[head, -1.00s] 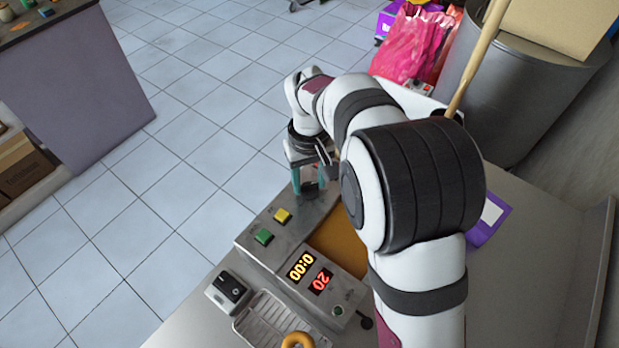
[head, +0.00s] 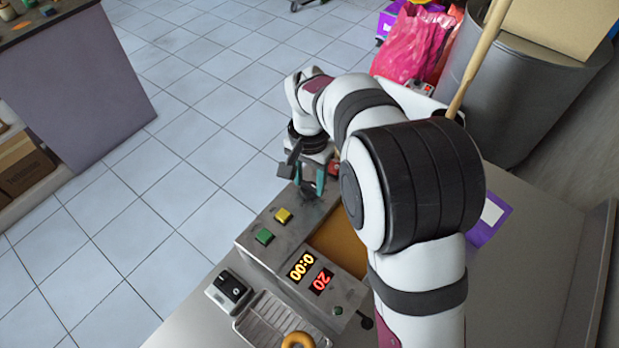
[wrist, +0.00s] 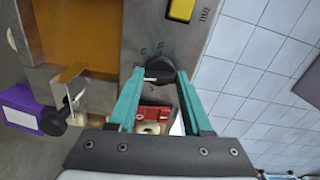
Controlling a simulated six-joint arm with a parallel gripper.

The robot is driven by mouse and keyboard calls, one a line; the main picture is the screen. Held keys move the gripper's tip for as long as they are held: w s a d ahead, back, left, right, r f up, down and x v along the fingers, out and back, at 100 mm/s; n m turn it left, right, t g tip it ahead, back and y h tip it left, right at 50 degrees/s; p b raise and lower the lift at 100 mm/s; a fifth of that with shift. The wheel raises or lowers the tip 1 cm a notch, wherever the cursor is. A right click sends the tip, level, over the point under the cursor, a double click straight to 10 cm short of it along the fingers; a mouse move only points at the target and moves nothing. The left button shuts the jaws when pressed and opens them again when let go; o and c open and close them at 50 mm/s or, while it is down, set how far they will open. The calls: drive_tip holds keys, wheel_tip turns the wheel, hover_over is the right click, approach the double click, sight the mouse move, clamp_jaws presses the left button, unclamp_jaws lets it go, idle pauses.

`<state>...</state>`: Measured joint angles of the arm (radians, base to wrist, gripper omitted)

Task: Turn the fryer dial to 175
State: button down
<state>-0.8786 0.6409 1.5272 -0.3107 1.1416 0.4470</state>
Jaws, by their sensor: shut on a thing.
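The fryer (head: 281,248) is a metal box on the counter, with a control panel along its left side. Its dark round dial (wrist: 160,69) sits at the panel's far end, with small marks beside it in the wrist view. My gripper (wrist: 160,74) is shut on the dial, one teal finger on each side. In the head view my gripper (head: 309,190) points down at the panel and partly hides the dial. The panel's yellow display (head: 301,265) reads 0:00, and the red display (head: 321,281) reads 20. The dial's marks are too small to read.
A yellow button (head: 283,215) and a green button (head: 264,236) sit close to the dial. A wire tray (head: 262,313) holding a ring doughnut (head: 298,341) and a small black-topped box (head: 229,290) stand nearer. A red item (wrist: 153,113) is just beyond the dial.

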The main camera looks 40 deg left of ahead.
sight(309, 185)
drive_tip(key=shift+m, duration=0.7)
drive_tip(key=shift+c, duration=1.6)
unclamp_jaws()
wheel_tip(309, 185, up, 16)
drive_tip(key=shift+f, duration=0.1)
